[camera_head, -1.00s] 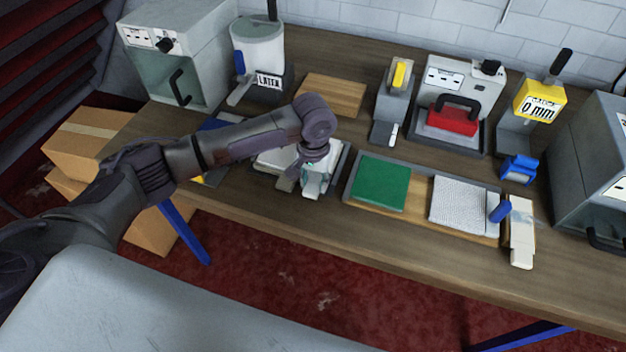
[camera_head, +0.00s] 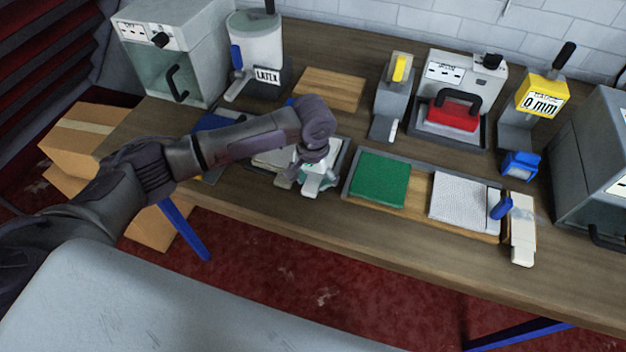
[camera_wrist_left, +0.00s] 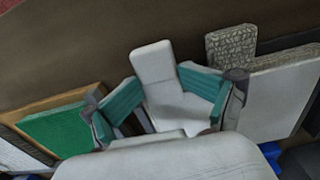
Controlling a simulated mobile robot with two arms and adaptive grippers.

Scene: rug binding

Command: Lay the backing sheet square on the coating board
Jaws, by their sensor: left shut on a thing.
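My left gripper (camera_head: 303,172) is low over a grey tray (camera_head: 342,166) at the table's front. It is shut on a white piece with a tab, which shows between the teal finger pads (camera_wrist_left: 165,98) in the left wrist view; the white tab (camera_wrist_left: 152,62) sticks out past them. The tab also shows in the head view (camera_head: 311,182). A pale sheet (camera_head: 270,157) lies beside the gripper, partly hidden by my arm. I cannot tell which sheet is the backing sheet. A bare wooden board (camera_head: 331,88), possibly the coating board, lies behind my wrist. My right gripper is out of view.
Right of the gripper, a long tray holds a green pad (camera_head: 380,180) and a white textured pad (camera_head: 460,202). A latex tub (camera_head: 255,58) and a grey cabinet (camera_head: 170,50) stand at the back left.

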